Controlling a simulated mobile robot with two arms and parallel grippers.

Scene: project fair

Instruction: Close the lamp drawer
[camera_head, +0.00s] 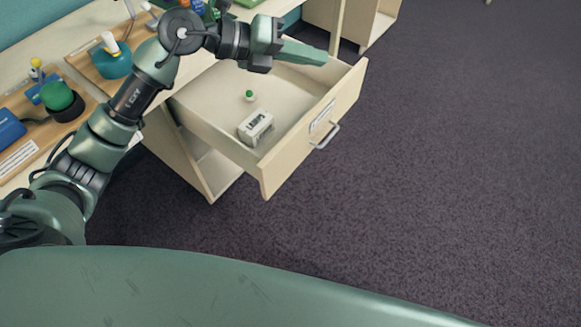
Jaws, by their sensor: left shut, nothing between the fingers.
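The lamp drawer (287,155) is pulled well out of its cream cabinet (193,160). Its front carries a small label and a silver bar handle (326,137). Inside the drawer lie a white box-like item with dark lettering (256,127) and a small green-topped item (250,96). My left gripper (322,57) is shut and empty. It is over the far side of the drawer, pointing right, with its fingertips near the far end of the drawer front. I cannot tell whether it touches the drawer. My right gripper is not in view.
A desk top (84,45) at the left holds wooden trays with a teal pot (112,62), a green dome on a black base (62,100) and a blue box (8,128). Another cabinet (375,22) stands at the back. The dark carpet (450,170) at the right is clear.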

